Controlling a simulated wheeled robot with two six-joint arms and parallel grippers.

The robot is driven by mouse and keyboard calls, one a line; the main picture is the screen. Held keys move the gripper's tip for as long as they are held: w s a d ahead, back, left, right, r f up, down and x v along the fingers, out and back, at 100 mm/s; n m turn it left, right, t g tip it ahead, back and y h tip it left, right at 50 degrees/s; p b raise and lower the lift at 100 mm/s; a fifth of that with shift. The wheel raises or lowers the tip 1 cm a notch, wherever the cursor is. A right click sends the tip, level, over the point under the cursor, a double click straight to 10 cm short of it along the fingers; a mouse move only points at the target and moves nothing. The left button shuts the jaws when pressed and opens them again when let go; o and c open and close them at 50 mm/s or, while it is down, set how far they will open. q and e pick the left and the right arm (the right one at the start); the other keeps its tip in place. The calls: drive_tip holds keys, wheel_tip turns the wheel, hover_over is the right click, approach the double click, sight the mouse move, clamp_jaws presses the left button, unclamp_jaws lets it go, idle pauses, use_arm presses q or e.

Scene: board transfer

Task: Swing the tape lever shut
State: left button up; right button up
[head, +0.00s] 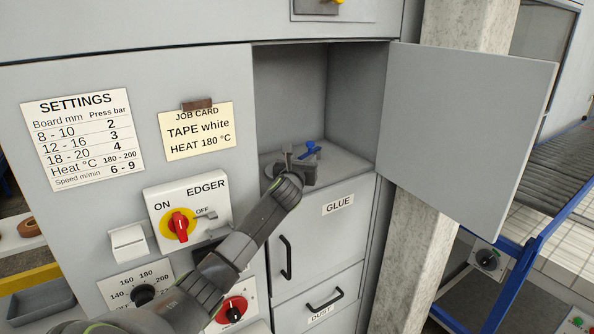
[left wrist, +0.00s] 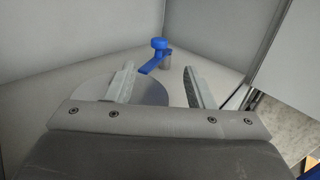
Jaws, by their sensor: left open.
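The tape lever is a blue handle (head: 312,149) inside the open compartment of the grey cabinet, above the GLUE drawer. In the left wrist view the blue lever (left wrist: 156,56) has a round knob and a short arm, beside a small grey post (left wrist: 168,63). My left gripper (head: 298,160) reaches into the compartment, just left of and in front of the lever. In the left wrist view its two fingers (left wrist: 158,88) are apart with nothing between them, and the lever lies just beyond, apart from the fingertips. My right gripper is not in view.
The compartment door (head: 465,130) stands open to the right. The compartment walls (head: 290,90) enclose the gripper at the back and sides. The EDGER switch panel (head: 186,212), a heat dial (head: 142,294) and the GLUE front (head: 325,230) lie around my arm. A concrete pillar (head: 417,240) stands behind the door.

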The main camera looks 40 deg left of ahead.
use_arm(q)
drive_tip(key=v, duration=0.4)
drive_tip(key=shift+s+d, duration=0.15)
drive_tip(key=shift+s, duration=0.15)
drive_tip(key=shift+v, duration=0.8)
drive_tip(key=shift+c, duration=0.5)
